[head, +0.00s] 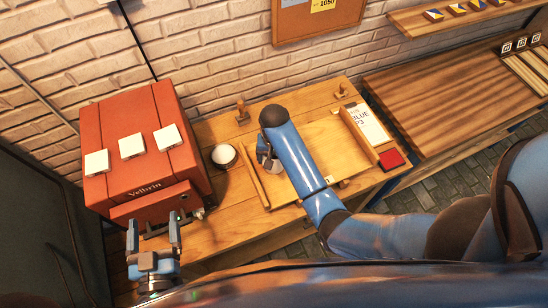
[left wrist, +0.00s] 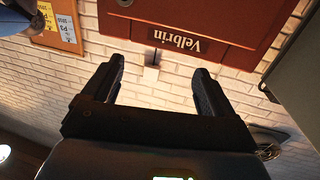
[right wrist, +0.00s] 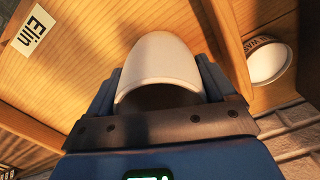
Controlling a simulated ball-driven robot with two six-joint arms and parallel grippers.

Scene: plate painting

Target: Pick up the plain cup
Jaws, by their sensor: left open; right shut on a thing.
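A plain white cup (right wrist: 160,65) fills the space between the fingers of my right gripper (right wrist: 160,85) in the right wrist view. The gripper is shut on it, over the wooden board. In the head view my right gripper (head: 268,160) is mostly covered by its own blue arm, and little of the cup shows. Another white cup (head: 223,155) stands on the bench left of the board; in the right wrist view this cup (right wrist: 268,62) carries a dark lettered band. My left gripper (head: 153,230) is open and empty in front of the red box.
A red box (head: 160,105) marked "Velbrin" with white tiles on top stands at the left of the bench. The wooden board (head: 335,140) has raised side rails. A red block (head: 391,159) and a printed card (head: 368,122) lie at its right.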

